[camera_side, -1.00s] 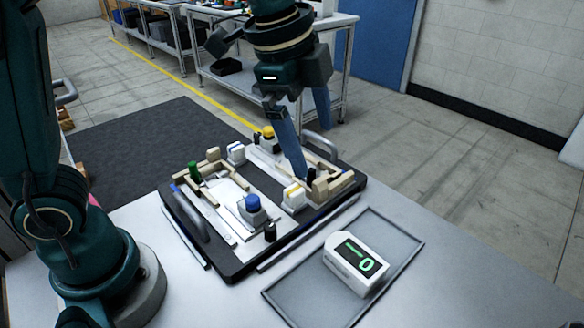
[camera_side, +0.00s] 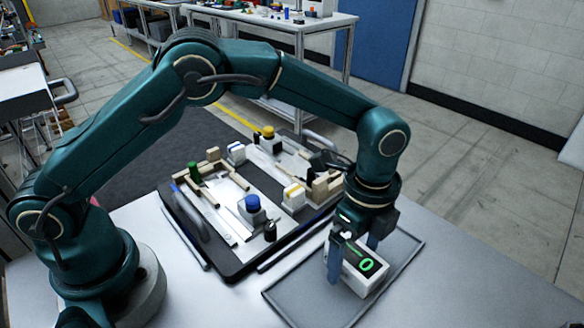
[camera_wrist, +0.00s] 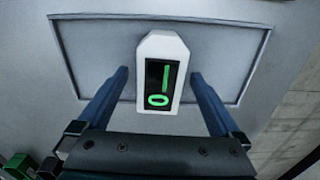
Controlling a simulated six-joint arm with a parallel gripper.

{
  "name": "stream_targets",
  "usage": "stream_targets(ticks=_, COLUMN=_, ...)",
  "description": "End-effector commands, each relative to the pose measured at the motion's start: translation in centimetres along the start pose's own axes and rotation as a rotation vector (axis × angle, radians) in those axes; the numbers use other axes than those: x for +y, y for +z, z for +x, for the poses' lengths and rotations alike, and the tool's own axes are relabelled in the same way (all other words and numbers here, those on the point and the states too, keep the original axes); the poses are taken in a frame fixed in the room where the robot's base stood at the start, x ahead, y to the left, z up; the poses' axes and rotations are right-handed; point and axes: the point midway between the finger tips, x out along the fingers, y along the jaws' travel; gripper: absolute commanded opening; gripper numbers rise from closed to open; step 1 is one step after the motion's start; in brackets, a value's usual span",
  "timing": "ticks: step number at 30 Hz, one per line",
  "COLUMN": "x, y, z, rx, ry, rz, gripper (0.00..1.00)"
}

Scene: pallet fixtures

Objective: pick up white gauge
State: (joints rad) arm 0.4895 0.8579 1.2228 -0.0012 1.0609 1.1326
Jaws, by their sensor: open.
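The white gauge (camera_side: 358,264) has a black display with green marks and sits in the shallow grey tray (camera_side: 293,302). In the wrist view the gauge (camera_wrist: 172,47) lies between my two blue fingers, with a visible gap on each side. My gripper (camera_side: 355,255) is open and low over the gauge, one finger in front of it and the other behind it. It also shows in the wrist view (camera_wrist: 160,82). The fingers and wrist hide part of the gauge in the side view.
A black pallet (camera_side: 232,274) with metal handles, wooden blocks and several coloured parts stands just left of the tray. A blue-topped part (camera_side: 253,203) stands on it. The table is clear to the right of the tray.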

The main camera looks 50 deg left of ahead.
Motion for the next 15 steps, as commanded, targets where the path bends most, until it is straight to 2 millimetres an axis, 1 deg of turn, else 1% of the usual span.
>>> stream_targets(ticks=3, x=0.01, y=0.03, z=0.76, rx=0.000, ry=0.000, rz=0.000, gripper=1.00)
stream_targets(ticks=11, x=0.00, y=0.03, z=0.89, rx=0.001, ry=-0.001, rz=-0.001, gripper=1.00)
stream_targets(ticks=14, x=-0.01, y=0.02, z=0.87, rx=0.001, ry=-0.001, rz=-0.001, gripper=0.66)
stream_targets(ticks=15, x=-0.01, y=0.02, z=0.87, rx=0.001, ry=-0.001, rz=-0.001, gripper=0.50)
